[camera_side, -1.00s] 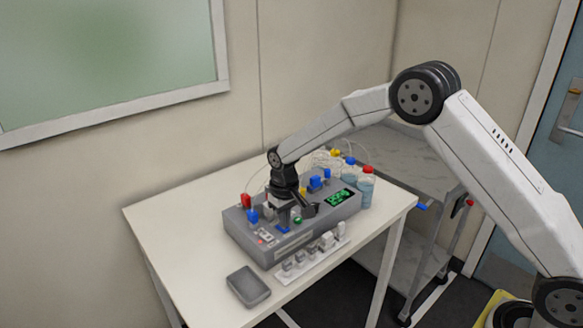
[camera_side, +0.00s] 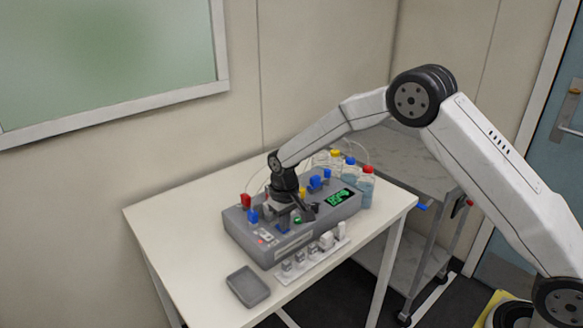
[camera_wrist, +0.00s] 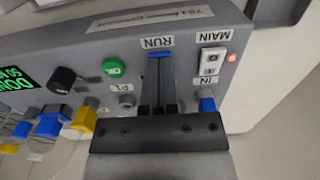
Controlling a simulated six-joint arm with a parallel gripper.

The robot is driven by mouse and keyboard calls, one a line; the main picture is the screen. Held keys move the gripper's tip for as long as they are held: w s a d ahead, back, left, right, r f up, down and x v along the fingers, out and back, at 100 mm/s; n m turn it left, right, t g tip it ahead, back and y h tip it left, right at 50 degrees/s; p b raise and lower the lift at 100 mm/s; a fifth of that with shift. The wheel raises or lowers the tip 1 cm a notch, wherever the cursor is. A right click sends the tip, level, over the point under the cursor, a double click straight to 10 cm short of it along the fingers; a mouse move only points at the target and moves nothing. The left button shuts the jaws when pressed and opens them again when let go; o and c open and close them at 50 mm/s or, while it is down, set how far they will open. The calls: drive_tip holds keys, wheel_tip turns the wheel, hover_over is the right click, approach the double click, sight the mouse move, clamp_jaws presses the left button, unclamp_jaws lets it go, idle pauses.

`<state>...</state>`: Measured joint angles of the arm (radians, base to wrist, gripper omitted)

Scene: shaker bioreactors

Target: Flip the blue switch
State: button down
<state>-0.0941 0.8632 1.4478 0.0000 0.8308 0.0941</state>
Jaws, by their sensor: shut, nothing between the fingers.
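The blue switch (camera_wrist: 159,54) sits at the RUN label on the grey bioreactor box (camera_wrist: 130,48) in the wrist view. Only its blue end shows, just past my fingertips; the rest is hidden behind them. In the side view, a small blue part (camera_side: 282,227) shows on the front of the box, below my gripper. My gripper (camera_wrist: 160,75) is shut and empty, its dark fingers pointing at the switch. I cannot tell whether they touch it. In the side view, my gripper (camera_side: 287,212) is low over the box.
A white MAIN switch (camera_wrist: 210,62) with a red light and a blue IN fitting (camera_wrist: 207,104) are close on one side; a green button (camera_wrist: 114,67) and black knob (camera_wrist: 61,80) on the other. Bottles (camera_side: 365,187) stand behind. A grey tray (camera_side: 248,287) lies on the white table (camera_side: 180,240).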

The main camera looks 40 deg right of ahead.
drive_tip(key=shift+r, duration=3.45)
drive_tip(key=shift+s, duration=0.1)
drive_tip(key=s+d+t, duration=0.1)
drive_tip(key=s+d, duration=0.1)
drive_tip(key=s, duration=1)
drive_tip(key=s+d+t, duration=0.1)
drive_tip(key=s+d, duration=0.2)
drive_tip(key=s, duration=0.9)
drive_tip(key=shift+s+r+t, duration=0.3)
drive_tip(key=shift+s+r, duration=0.05)
